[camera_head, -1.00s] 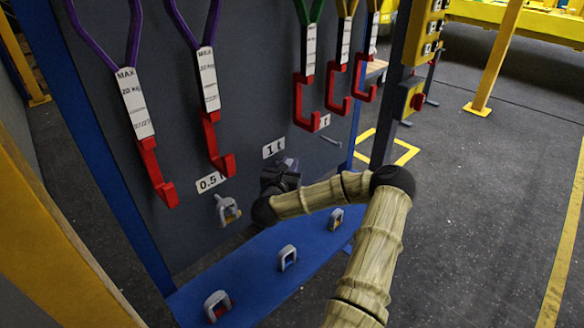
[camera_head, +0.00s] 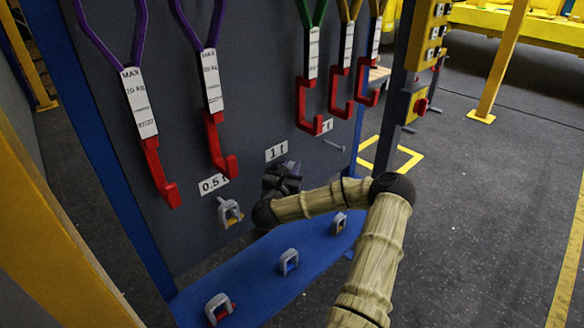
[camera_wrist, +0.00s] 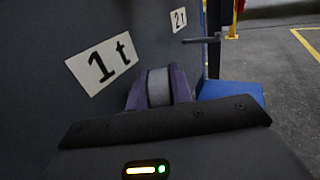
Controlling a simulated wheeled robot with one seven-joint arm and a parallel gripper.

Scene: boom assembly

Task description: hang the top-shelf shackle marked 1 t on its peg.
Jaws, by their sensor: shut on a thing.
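My gripper (camera_head: 284,172) is at the grey board, just below the "1 t" label (camera_head: 276,151). In the wrist view the purple fingers of my gripper (camera_wrist: 158,88) are shut on a grey shackle (camera_wrist: 158,86), of which only a smooth grey part shows between them. The "1 t" label also shows in the wrist view (camera_wrist: 101,64), left of the fingers. The peg under this label is hidden behind my gripper and the shackle. I cannot tell whether the shackle is around the peg or in front of it.
A shackle (camera_head: 229,212) hangs under the "0.5 t" label (camera_head: 213,184). A bare peg (camera_head: 333,145) sticks out under the label at right. The blue lower shelf (camera_head: 258,283) bears shackles (camera_head: 289,262). Red hooks (camera_head: 222,148) on slings hang above my gripper.

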